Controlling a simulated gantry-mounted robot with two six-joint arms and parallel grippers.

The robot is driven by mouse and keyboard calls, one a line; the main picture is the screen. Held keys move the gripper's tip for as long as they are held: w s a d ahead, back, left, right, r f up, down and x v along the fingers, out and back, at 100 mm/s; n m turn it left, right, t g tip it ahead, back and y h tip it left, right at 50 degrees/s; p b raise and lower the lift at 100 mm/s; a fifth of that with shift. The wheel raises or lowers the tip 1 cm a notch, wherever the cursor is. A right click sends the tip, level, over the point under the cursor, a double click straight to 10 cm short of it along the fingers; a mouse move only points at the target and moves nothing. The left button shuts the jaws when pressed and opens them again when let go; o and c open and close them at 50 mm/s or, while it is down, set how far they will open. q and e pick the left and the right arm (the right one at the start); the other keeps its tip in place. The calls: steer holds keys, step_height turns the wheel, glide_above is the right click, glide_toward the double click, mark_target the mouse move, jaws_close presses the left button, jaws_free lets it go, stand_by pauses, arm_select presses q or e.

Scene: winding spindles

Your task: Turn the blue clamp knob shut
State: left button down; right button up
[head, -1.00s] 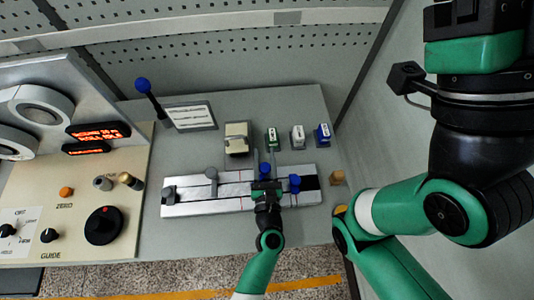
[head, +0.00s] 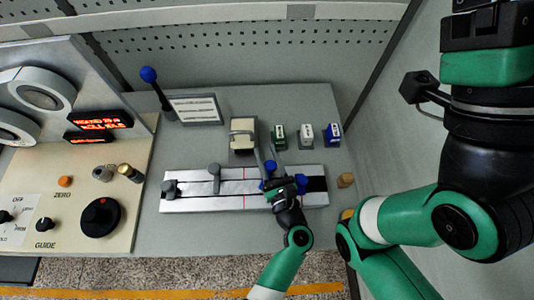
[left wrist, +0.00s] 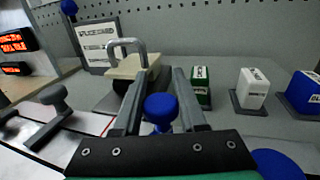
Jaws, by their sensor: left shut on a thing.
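Two blue knobs stand at the right part of the pale splicing rail (head: 240,201). The left one (head: 270,167) lies between the fingers of my left gripper (head: 267,154). In the left wrist view this blue knob (left wrist: 160,108) shows between the two grey fingers, which are shut on it. The other blue knob (head: 301,180) is just right of the gripper and partly hidden by it; it also shows at the lower right of the left wrist view (left wrist: 275,163). My right arm fills the right side of the head view, but its gripper is not seen.
Grey knobs (head: 214,170) stand on the rail's left part. Behind the rail are a cream block with a grey handle (head: 243,140) and green (head: 279,137), white (head: 305,135) and blue (head: 332,134) labelled blocks. A control panel (head: 75,210) is at left.

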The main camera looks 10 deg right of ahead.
mark_target(273, 170)
arm_select(q)
steer(key=shift+c, duration=2.3)
jaws_free()
steer(key=shift+s, duration=0.25)
steer(key=s+p, duration=0.1)
steer(key=s, duration=0.5)
steer(key=s+d+p, duration=0.1)
steer(key=s, duration=0.3)
steer(key=shift+p, duration=0.3)
steer(key=shift+s, duration=0.55)
